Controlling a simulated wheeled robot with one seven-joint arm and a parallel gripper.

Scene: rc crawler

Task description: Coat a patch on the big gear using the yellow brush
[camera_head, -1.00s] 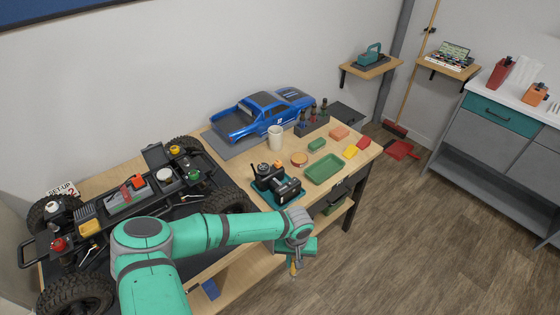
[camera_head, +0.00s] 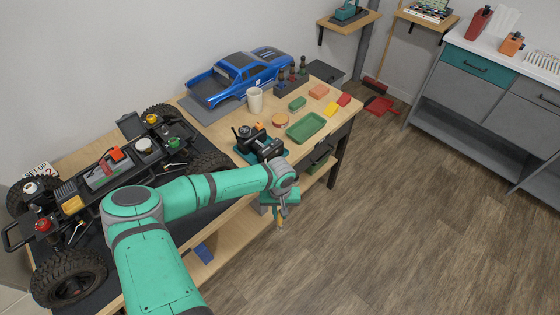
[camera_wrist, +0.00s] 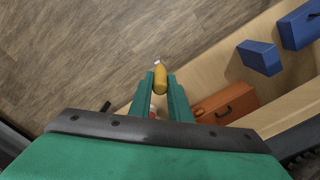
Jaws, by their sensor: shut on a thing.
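My gripper (camera_head: 281,207) is shut on the yellow brush (camera_head: 280,222), out past the workbench's front edge and pointing down. In the wrist view the gripper (camera_wrist: 160,85) has the brush's yellow handle (camera_wrist: 160,78) between its fingertips, with a small metallic end beyond it. The bristles cannot be made out. A dark mechanical unit on a teal base (camera_head: 262,150) stands on the bench just behind my gripper, apart from it. I cannot make out the big gear clearly in either view.
The wooden workbench (camera_head: 228,220) carries a black crawler chassis (camera_head: 120,175), a blue truck body (camera_head: 240,75), a white cup (camera_head: 254,98) and a green tray (camera_head: 306,127). Below are an orange case (camera_wrist: 227,104) and blue boxes (camera_wrist: 260,58). Floor is clear at right.

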